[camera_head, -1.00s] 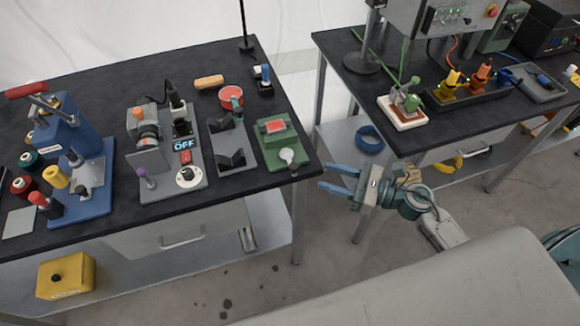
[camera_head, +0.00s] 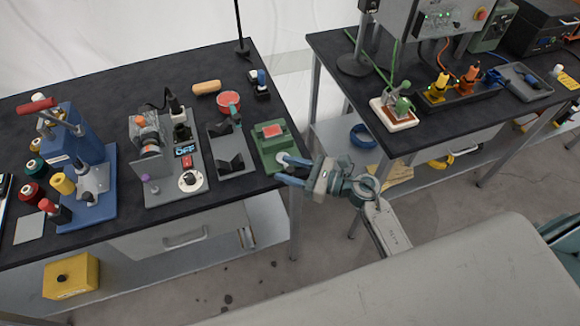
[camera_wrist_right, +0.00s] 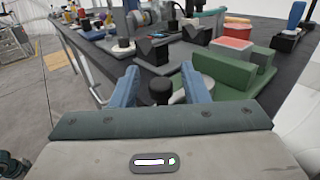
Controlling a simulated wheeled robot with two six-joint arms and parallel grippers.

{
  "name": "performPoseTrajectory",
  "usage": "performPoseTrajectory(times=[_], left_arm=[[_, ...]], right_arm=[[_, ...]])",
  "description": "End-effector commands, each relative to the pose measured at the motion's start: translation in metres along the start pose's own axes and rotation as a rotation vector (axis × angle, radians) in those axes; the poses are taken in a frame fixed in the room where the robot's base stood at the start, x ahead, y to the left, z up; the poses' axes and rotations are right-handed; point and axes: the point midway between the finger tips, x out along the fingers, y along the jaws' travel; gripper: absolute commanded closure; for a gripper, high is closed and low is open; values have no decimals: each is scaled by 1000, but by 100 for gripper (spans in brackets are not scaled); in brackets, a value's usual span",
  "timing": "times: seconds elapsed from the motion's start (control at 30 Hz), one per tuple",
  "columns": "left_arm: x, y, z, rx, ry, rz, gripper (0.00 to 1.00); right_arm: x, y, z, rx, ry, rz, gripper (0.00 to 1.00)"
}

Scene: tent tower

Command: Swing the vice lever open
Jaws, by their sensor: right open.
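The green vice (camera_head: 268,150) sits at the front right corner of the left dark bench, with a red block (camera_head: 271,131) between its jaws. It also shows in the right wrist view (camera_wrist_right: 225,72). A round grey hub (camera_wrist_right: 205,84) is on its near side, partly behind a finger. A black knob (camera_wrist_right: 160,92), apparently the lever's end, stands between my right fingers in the wrist view. My right gripper (camera_head: 280,169) is open, its blue fingers on either side of the knob. I cannot tell whether they touch it. My left gripper is not in view.
A grey V-block stand (camera_head: 232,163) is left of the vice, with a red round tin (camera_head: 228,99) behind it. Farther left are a grey motor fixture (camera_head: 150,140) and a blue press (camera_head: 85,140). A gap separates this bench from the right bench (camera_head: 440,125).

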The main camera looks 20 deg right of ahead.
Motion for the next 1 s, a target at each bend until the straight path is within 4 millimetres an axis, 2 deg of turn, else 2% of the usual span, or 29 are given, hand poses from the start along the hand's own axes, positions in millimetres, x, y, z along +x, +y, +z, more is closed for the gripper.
performPoseTrajectory(times=[0.1,0.13,0.3,0.33,0.67,0.87,1.0], left_arm=[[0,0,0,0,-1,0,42],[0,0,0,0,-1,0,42],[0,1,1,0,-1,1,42],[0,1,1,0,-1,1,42],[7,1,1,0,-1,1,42],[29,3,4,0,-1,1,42],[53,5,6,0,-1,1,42]], right_arm=[[0,0,0,0,0,0,59],[0,0,0,0,0,0,62],[0,0,0,0,0,0,96],[0,0,0,0,0,0,100],[-1,-1,-2,-1,0,18,100],[-5,-5,-6,-5,1,93,100],[-8,-9,-9,-7,2,179,100]])
